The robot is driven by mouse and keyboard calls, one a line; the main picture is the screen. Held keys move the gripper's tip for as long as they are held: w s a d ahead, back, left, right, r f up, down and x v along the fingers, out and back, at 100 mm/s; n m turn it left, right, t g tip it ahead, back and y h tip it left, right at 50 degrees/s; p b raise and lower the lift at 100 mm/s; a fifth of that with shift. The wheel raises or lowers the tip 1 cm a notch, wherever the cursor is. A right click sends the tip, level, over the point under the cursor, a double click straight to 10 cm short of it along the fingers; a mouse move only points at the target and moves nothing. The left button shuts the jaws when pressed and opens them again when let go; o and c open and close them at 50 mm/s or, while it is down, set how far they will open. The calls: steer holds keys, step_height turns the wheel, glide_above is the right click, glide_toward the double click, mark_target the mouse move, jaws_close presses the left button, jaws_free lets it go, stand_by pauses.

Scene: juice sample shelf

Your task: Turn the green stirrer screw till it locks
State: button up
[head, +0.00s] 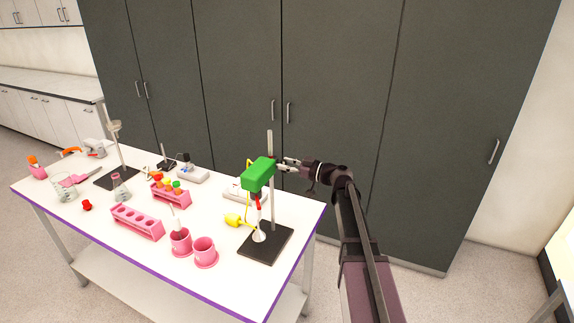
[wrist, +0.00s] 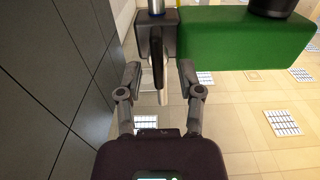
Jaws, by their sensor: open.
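The green stirrer (head: 259,173) is a block held on an upright metal rod (head: 270,145) over a black base plate (head: 265,244). It also fills the upper right of the wrist view (wrist: 235,38). A dark clamp (wrist: 144,32) joins the rod beside the stirrer, and its flat dark screw handle (wrist: 158,62) points toward my gripper. My gripper (head: 289,164) is level with the clamp, to the right of the rod. In the wrist view my gripper (wrist: 160,72) is open, with one finger on each side of the screw handle and visible gaps between.
The white table (head: 115,226) holds pink racks (head: 137,222), pink cups (head: 204,251), a yellow item (head: 233,219) and a second stand (head: 121,150) at the left. Dark cabinets (head: 336,90) stand close behind. The floor right of the table is clear.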

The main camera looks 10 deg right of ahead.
jaws_close()
stand_by(0.5)
